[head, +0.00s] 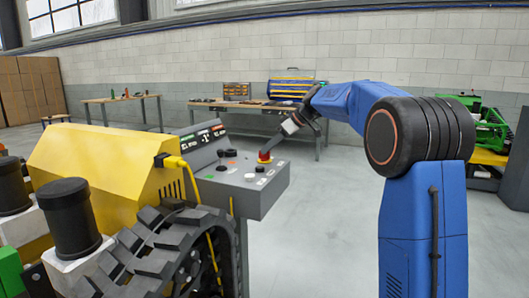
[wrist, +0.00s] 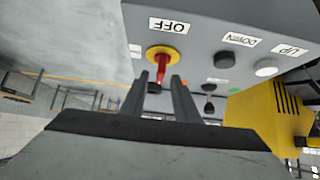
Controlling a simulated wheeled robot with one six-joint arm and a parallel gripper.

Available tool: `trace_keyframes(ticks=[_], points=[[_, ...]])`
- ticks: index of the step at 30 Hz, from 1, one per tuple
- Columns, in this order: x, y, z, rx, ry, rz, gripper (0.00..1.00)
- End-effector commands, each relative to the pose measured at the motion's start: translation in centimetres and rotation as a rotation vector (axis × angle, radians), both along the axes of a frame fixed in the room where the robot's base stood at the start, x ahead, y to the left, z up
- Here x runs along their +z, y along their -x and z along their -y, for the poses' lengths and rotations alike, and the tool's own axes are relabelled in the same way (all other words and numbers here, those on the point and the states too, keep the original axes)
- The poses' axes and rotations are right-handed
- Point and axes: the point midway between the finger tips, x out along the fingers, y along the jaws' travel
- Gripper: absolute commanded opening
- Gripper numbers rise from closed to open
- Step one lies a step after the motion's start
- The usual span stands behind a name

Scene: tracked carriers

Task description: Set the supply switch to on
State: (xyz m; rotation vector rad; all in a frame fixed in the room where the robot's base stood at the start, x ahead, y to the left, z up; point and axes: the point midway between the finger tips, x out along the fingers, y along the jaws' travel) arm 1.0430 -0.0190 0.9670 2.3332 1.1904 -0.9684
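The red supply switch on a yellow round base (wrist: 163,55) sits on the grey control panel (wrist: 205,20), beside a label reading OFF (wrist: 169,26). In the head view the red switch (head: 264,156) is near the panel's far edge. In the wrist view its red bar stretches from the yellow base toward my gripper (wrist: 160,76). My two fingers are apart, one on each side of the bar; I cannot tell whether they touch it. In the head view my gripper (head: 273,147) is just above and right of the switch. The switch's exact setting is unclear.
Beside the switch are a black button (wrist: 228,60), labelled DOWN, and a white button (wrist: 266,67), labelled UP. A black lever (wrist: 209,104) stands nearby. A yellow tracked carrier (head: 105,160) adjoins the panel on the left. The floor right of the panel is clear.

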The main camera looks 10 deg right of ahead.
Motion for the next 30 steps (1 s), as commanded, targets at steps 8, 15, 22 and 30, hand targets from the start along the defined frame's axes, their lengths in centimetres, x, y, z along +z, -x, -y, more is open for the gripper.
trace_keyframes(ticks=[8,15,22,30], points=[[-1.9,-1.2,-1.7,0.000,0.001,0.001,0.28],[-2.3,-1.3,-1.9,-0.001,0.000,0.001,0.28],[-2.2,-1.3,-1.8,-0.001,0.000,0.001,0.04],[-2.2,-1.3,-1.8,-0.005,0.000,0.001,0.00]])
